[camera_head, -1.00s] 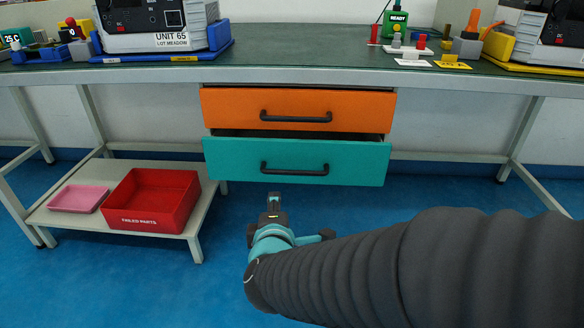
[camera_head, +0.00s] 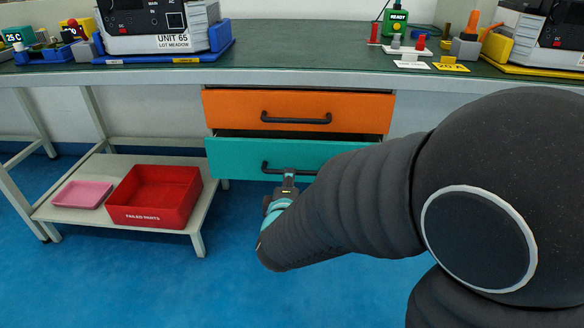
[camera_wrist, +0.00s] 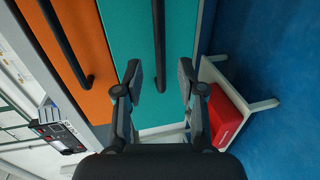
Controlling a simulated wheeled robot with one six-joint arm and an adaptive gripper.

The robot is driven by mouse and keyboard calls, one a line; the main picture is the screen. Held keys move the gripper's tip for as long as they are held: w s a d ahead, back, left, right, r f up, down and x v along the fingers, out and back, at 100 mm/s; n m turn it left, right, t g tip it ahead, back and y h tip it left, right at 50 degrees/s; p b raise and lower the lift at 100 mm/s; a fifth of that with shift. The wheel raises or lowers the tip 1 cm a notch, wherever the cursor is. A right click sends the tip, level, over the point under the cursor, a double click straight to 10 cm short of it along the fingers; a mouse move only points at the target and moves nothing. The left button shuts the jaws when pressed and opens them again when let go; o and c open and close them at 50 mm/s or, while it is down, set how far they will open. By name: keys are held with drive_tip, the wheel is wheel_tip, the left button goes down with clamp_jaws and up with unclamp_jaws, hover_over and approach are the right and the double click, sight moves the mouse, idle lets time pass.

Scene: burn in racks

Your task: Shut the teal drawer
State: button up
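The teal drawer (camera_head: 235,158) is under the workbench, below the orange drawer (camera_head: 225,108). It stands out a little, with a dark gap above its front. Its black bar handle (camera_head: 268,168) is partly hidden behind my gripper and arm. My gripper (camera_head: 289,176) is in front of the handle. In the wrist view my gripper (camera_wrist: 160,76) is open, with two fingers apart. The teal front (camera_wrist: 127,40) fills the middle of that view, and the handle (camera_wrist: 159,45) runs between the fingertips. I cannot tell whether the fingers touch it.
A low shelf (camera_head: 125,228) at the left holds a red failed-parts bin (camera_head: 150,215) and a pink tray (camera_head: 82,194). The workbench top (camera_head: 290,45) carries test units and small fixtures. The blue floor below the drawers is clear.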

drive_tip(key=shift+b+x, duration=0.4)
drive_tip(key=shift+x, duration=2.7)
clamp_jaws()
